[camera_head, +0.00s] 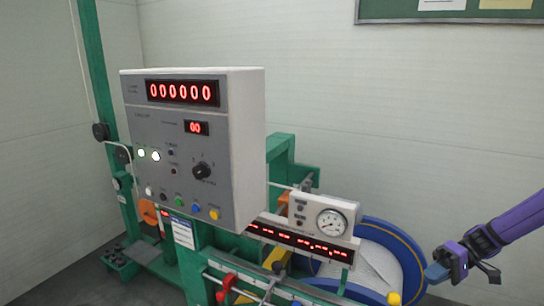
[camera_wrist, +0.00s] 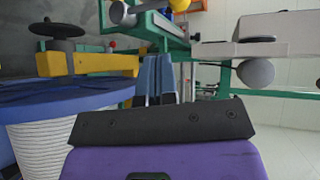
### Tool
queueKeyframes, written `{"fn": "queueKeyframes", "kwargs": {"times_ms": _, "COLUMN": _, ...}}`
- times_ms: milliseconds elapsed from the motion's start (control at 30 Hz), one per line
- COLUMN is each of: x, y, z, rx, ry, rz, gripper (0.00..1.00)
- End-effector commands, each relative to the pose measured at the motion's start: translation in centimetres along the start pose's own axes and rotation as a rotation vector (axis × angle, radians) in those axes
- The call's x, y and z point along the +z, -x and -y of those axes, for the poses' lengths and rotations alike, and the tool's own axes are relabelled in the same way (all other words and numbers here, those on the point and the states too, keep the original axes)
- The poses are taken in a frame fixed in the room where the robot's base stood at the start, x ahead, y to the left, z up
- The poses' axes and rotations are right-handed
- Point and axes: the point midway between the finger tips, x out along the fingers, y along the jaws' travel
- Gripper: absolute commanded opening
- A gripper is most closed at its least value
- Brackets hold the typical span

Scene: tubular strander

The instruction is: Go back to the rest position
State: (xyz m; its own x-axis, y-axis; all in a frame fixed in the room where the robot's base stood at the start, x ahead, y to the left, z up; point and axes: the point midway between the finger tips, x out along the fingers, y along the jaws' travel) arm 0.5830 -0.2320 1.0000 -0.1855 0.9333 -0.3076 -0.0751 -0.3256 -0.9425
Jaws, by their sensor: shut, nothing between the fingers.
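My gripper (camera_head: 436,272) is at the lower right of the head view, at the end of my purple arm. It is to the right of the blue-rimmed spool (camera_head: 408,258) and holds nothing. In the wrist view the closed blue fingers (camera_wrist: 156,78) point toward the green machine frame. They appear apart from the machine, though the gap is hard to judge.
A grey control box (camera_head: 225,150) with red digits stands left of centre. A gauge box (camera_head: 322,214) and a red display strip (camera_head: 300,240) sit beside it. A yellow bar (camera_wrist: 88,64) and black handwheel (camera_wrist: 57,30) show at left in the wrist view.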

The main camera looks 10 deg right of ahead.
Motion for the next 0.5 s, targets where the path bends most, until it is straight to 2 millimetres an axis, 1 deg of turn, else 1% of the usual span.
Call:
{"fn": "queueKeyframes", "kwargs": {"times_ms": 33, "x": 0.0, "y": -0.2, "z": 1.0, "rx": 0.056, "ry": -0.015, "rz": 0.026, "gripper": 0.0}}
{"fn": "queueKeyframes", "kwargs": {"times_ms": 233, "x": 0.2, "y": -0.7, "z": 4.4, "rx": 0.262, "ry": -0.081, "rz": 0.093, "gripper": 0.0}}
{"fn": "queueKeyframes", "kwargs": {"times_ms": 500, "x": 0.8, "y": -1.5, "z": 9.5, "rx": 0.535, "ry": -0.134, "rz": 0.124, "gripper": 0.0}}
